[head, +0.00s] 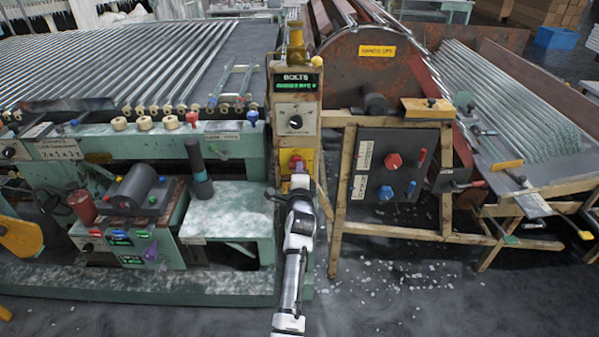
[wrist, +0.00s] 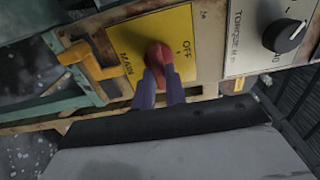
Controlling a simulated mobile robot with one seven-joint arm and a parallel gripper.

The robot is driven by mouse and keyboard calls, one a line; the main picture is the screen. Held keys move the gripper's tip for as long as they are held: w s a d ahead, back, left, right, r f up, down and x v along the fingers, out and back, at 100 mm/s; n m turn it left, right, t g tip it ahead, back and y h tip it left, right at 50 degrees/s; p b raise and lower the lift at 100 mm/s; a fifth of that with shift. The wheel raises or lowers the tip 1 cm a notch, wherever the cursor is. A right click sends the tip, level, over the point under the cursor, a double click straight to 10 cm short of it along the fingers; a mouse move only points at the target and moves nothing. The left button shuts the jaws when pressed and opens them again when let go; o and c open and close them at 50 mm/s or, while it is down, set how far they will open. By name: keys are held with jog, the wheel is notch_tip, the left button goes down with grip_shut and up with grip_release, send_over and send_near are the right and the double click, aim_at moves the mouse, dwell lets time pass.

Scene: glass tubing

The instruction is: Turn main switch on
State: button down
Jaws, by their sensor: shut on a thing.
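The main switch is a red knob (wrist: 159,56) on a yellow plate (wrist: 184,22) lettered MAIN and OFF in the wrist view. In the head view the red knob (head: 296,162) shows on the post of the green machine, just beyond my gripper (head: 297,182). In the wrist view my gripper's two fingers (wrist: 161,80) are closed around the near part of the knob, one on each side. The knob stands roughly upright in the wrist picture, near the OFF lettering. Its exact setting is hard to tell because the fingers cover part of it.
A wooden-framed panel with red and blue knobs (head: 393,161) stands to the right. A yellow bracket (wrist: 92,62) projects beside the plate. Floor with scattered pieces lies below right.

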jog(key=c, duration=1.4)
grip_release()
jog(key=shift+c, duration=0.2)
jog(key=s+b, duration=0.2)
jog(key=s, duration=1.2)
jog(key=shift+b, duration=0.3)
jog(key=shift+w, duration=0.1)
